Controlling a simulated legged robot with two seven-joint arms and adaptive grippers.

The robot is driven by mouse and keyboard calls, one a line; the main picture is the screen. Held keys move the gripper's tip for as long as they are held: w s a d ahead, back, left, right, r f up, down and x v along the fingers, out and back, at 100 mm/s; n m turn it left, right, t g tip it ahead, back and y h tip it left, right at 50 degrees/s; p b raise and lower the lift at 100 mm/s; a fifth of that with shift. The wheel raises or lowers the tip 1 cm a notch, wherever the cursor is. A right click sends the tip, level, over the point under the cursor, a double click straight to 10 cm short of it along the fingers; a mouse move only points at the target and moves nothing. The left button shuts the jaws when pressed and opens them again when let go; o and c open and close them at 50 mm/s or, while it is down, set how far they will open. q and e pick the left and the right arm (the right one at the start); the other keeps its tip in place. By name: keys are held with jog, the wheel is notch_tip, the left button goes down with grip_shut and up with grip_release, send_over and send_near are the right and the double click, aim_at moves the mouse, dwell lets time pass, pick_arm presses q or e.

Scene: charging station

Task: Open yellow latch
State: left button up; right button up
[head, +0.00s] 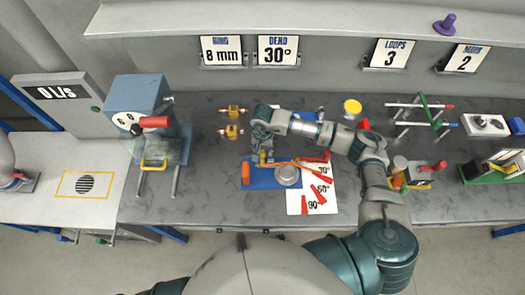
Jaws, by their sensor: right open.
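My right gripper (262,152) reaches in from the right and points down over the left part of a blue bending plate (257,181). A small yellow part (265,160) shows right at its fingertips; whether they touch it I cannot tell, and the fingers partly hide it. An orange rod (300,165) runs right from there, past a round grey disc (287,174). A yellow U-shaped handle (154,164) sits on the front of the blue machine (138,97) at the left, well away from the gripper. Which yellow part is the latch is unclear. My left gripper is not in view.
A white angle sheet (323,197) with red wedges lies beside the plate. Two small yellow fixtures (232,120) stand behind left. The grey bench (210,190) is clear left of the plate.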

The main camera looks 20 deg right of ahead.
aim_at(263, 158)
jog(key=shift+f, duration=1.25)
grip_shut()
